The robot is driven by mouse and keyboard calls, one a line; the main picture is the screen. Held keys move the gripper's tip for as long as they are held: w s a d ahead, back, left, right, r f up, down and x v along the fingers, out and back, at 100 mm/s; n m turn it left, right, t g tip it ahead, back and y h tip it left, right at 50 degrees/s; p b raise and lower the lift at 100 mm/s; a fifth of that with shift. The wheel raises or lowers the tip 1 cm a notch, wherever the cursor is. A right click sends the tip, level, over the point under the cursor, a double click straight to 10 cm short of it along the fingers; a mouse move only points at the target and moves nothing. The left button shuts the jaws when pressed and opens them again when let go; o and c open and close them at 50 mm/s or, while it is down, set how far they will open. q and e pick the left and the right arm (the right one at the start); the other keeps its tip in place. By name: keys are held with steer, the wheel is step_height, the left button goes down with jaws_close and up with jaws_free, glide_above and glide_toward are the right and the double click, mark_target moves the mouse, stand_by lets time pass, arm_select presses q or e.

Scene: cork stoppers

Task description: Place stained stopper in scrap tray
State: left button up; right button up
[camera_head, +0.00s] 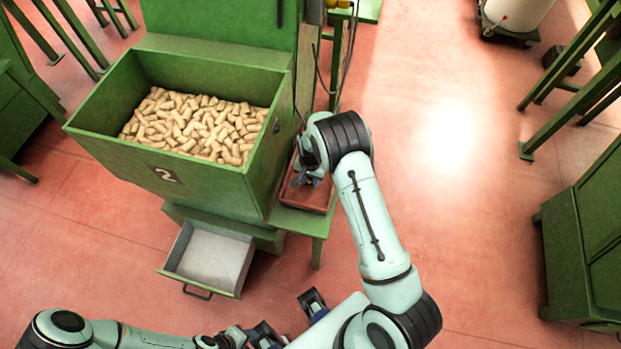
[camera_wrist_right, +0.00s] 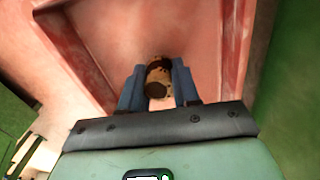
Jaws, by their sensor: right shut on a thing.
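My right gripper (camera_head: 303,180) is over the red-brown scrap tray (camera_head: 317,200) at the right side of the big bin. In the right wrist view the right gripper (camera_wrist_right: 158,92) is shut on the stained stopper (camera_wrist_right: 156,75), a tan cork with a dark brown band and a dark end. The tray's sloping walls and floor (camera_wrist_right: 205,35) show behind the cork; I cannot tell how high the cork is above the floor. In the head view the cork is hidden by the gripper. My left gripper (camera_head: 268,332) is low at the bottom edge, partly hidden, far from the tray.
A green bin (camera_head: 95,140) full of plain corks (camera_head: 190,125) stands left of the tray. Below it a grey drawer (camera_head: 212,258) stands pulled out. A green cabinet (camera_head: 590,240) is at the far right. The red floor (camera_head: 470,200) between is clear.

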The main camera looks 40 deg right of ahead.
steer(key=shift+f, duration=0.2)
steer(key=o, duration=1)
steer(key=shift+r, duration=0.1)
steer(key=shift+r, duration=0.25)
step_height(320, 180, up, 12)
steer(key=shift+f+p, duration=0.15)
steer(key=shift+p, duration=0.35)
steer(key=shift+s, duration=0.15)
